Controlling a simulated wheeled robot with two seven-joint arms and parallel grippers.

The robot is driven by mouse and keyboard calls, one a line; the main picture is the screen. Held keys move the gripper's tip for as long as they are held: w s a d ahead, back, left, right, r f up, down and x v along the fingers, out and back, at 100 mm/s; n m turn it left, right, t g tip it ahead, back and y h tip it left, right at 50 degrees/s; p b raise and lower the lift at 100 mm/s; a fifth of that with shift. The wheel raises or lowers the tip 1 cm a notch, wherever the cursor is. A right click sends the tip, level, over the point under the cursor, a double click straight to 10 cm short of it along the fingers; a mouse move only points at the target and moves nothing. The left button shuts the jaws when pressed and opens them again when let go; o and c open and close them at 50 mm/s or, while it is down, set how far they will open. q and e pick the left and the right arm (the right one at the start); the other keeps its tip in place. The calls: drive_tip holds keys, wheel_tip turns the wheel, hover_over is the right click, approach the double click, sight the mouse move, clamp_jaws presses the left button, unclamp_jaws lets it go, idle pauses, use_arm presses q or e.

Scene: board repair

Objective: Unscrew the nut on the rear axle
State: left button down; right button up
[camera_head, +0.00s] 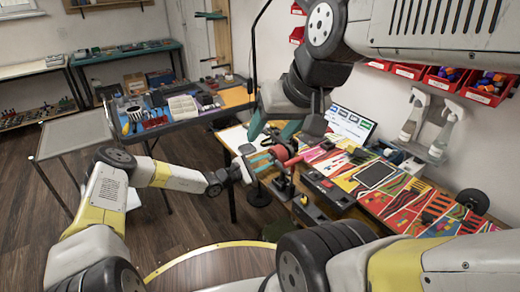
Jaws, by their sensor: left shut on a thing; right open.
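My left gripper (264,160), with teal fingers, reaches in from the left to a red part (286,156) near the workbench's left end. It is shut at this part, but the exact contact is too small to make out. My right gripper (287,128) hangs down from above, just over the red part. Its fingers are spread apart and nothing shows between them. I cannot make out the nut or the rear axle; they may be hidden by the grippers or too small to tell.
A workbench (409,204) with colourful panels and tools runs to the right. Red bins (487,88) and spray bottles (440,139) are on the wall behind it. A black wheel (474,201) sits at the bench's right end.

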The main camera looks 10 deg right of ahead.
use_arm(q)
drive_tip(key=n, duration=0.4)
drive_tip(key=shift+n, duration=0.9)
drive_tip(key=shift+n, duration=1.1)
drive_tip(key=n, duration=0.3)
drive_tip(key=shift+n, duration=0.3)
